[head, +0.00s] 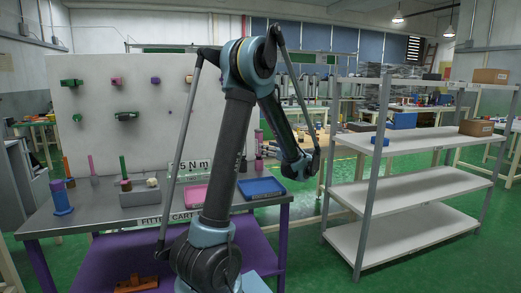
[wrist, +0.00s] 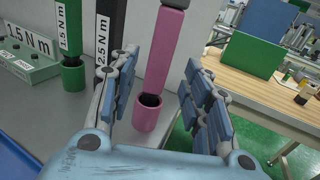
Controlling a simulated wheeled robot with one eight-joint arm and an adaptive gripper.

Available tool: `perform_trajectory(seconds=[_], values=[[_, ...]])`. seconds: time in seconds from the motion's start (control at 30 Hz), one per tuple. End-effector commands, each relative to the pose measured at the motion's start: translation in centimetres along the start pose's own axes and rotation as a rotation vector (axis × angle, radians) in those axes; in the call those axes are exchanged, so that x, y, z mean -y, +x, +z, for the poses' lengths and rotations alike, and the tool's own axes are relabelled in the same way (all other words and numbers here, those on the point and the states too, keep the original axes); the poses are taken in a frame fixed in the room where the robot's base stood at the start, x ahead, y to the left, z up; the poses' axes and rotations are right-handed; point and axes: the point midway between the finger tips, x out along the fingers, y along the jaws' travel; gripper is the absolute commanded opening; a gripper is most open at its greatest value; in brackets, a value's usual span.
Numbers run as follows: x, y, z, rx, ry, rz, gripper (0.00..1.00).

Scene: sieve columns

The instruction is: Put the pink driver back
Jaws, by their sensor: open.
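The pink driver (wrist: 164,50) stands upright in the wrist view, with its dark lower end at the mouth of a pink cup (wrist: 148,115). Its top is cut off by the frame edge. My gripper (wrist: 161,62) is open, with one finger on each side of the driver; I cannot tell whether either touches it. In the head view, my gripper (head: 269,149) is at the back right of the grey bench, near a pink piece (head: 258,163), partly hidden by my arm.
A green driver (wrist: 69,30) and a black driver (wrist: 102,30) stand left of the pink one, near a green block (wrist: 28,55). The bench holds a pink tray (head: 195,195), a blue tray (head: 262,188) and a blue-purple driver (head: 61,198). White shelves (head: 405,195) stand at right.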

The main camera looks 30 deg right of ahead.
Motion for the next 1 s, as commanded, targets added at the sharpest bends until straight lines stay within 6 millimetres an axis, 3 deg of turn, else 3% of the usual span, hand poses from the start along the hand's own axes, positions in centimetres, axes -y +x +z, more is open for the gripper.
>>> perform_trajectory(seconds=[0.2,0.4,1.0], values=[[0.1,-3.6,0.0,0.000,0.000,-0.003,0.44],[0.0,-5.2,0.0,0.000,0.000,-0.001,0.44],[0.0,-5.5,0.0,0.000,0.000,0.000,0.44]])
